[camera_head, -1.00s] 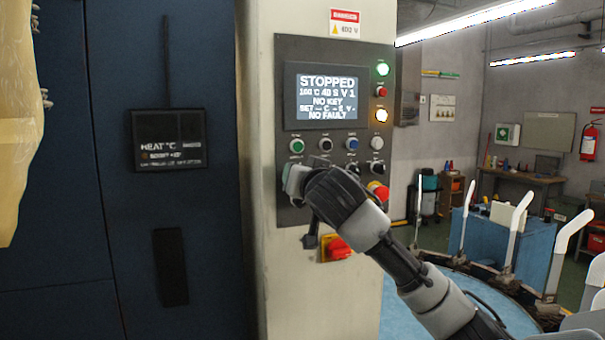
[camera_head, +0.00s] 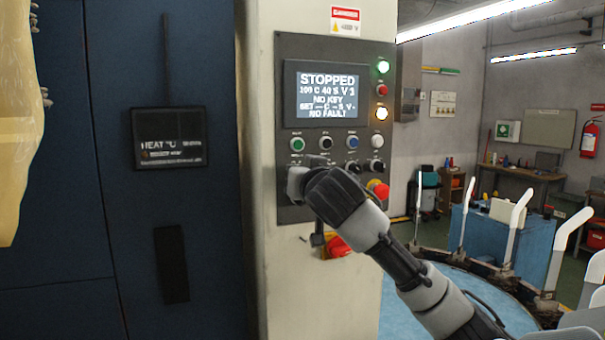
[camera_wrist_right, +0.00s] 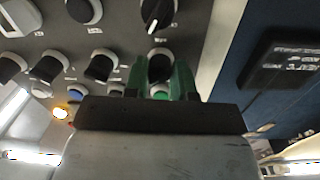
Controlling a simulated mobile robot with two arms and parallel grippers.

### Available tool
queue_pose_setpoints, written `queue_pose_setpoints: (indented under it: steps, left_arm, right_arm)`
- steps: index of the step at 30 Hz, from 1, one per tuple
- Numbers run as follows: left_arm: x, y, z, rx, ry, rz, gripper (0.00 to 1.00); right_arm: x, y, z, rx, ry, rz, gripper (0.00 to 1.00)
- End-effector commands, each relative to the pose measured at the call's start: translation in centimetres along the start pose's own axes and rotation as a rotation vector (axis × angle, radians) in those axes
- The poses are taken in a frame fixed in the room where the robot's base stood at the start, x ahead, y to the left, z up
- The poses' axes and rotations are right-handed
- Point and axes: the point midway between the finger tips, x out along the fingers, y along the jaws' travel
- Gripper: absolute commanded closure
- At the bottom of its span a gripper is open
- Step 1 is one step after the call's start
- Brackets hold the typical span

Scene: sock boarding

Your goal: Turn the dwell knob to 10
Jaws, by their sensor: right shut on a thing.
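The control panel (camera_head: 340,42) stands upright on a pale column, with its lit screen (camera_head: 327,93) reading STOPPED, a line like 100 C 40 S, NO KEY and NO FAULT. My right gripper (camera_head: 297,182) is at the panel's lower left. In the right wrist view, its green fingers (camera_wrist_right: 161,82) are shut on a black knob (camera_wrist_right: 160,64), one on each side. The knob's label and pointer are not readable, so I cannot tell its setting or confirm that it is the dwell knob. My left gripper is out of view.
In the right wrist view, another black knob (camera_wrist_right: 158,14) with a white pointer is above the gripped one, and more knobs are to the left. A red and yellow stop button (camera_head: 379,190) and a red switch (camera_head: 338,246) are near my right arm. A dark-blue cabinet (camera_head: 80,200) stands left.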

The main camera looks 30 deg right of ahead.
Motion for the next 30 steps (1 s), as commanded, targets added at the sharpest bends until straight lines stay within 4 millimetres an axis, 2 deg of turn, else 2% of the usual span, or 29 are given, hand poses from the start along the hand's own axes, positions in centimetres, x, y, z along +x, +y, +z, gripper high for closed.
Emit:
queue_pose_setpoints:
  steps: [30]
  left_arm:
    - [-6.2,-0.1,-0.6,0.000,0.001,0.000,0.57]
  right_arm:
    - [0.0,0.0,-0.3,-0.948,0.039,-0.011,0.98]
